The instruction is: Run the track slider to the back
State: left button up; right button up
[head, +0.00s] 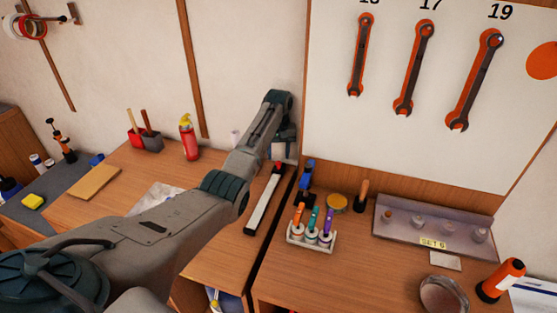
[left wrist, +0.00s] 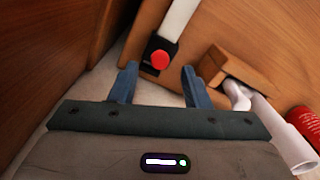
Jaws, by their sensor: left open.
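The white track (head: 262,204) lies on the wooden bench, running from near to far. Its slider has a red knob (head: 278,167) on a black block, and it stands at the far end of the track in the head view. In the left wrist view the red knob (left wrist: 160,60) shows with the white track (left wrist: 179,18) beyond it. My left gripper (left wrist: 158,86) is open and empty, with the knob in line with the gap between its fingers and apart from both. In the head view the left gripper (head: 281,150) is small and partly hidden by its own wrist.
A rack of coloured-handled tools (head: 311,238) and a blue tool (head: 306,178) stand right of the track. The wall is close behind the gripper.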

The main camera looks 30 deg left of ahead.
aim_at(278, 163)
pick_arm(q)
notch_tip(278, 163, up, 8)
jog(key=b, duration=0.1)
jog(key=shift+b, duration=0.35)
jog(key=shift+f, duration=0.1)
